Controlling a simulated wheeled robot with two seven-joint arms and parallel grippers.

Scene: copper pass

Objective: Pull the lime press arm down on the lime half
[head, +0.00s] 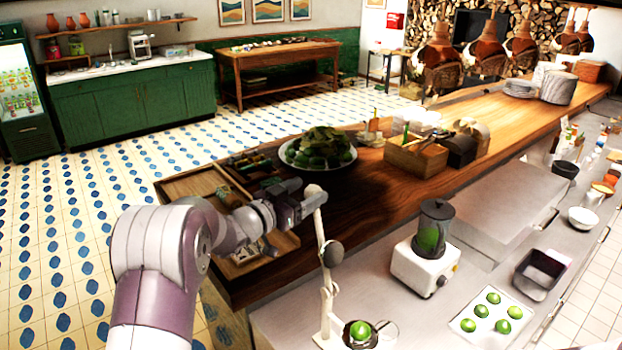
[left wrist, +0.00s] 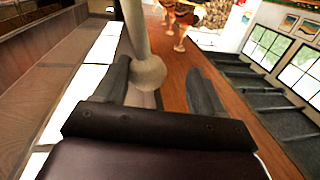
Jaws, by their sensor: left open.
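The lime press (head: 327,325) stands on the steel counter at the bottom middle of the head view. Its pale press arm (head: 320,225) is raised nearly upright, with a round knob at the top and a grey disc partway down. A green lime half (head: 360,330) sits low beside the post. My left gripper (head: 306,204) is at the arm's top end, open. In the left wrist view, the arm's knob (left wrist: 149,73) lies between the open fingers, close to the left finger and apart from the right one. My right gripper is not in view.
A blender (head: 428,255) and a white tray (head: 490,318) with several limes stand to the right on the steel counter. A wooden tray (head: 180,187) lies behind my left arm. A bowl of greens (head: 320,170) and a wooden box (head: 415,160) stand on the wooden counter.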

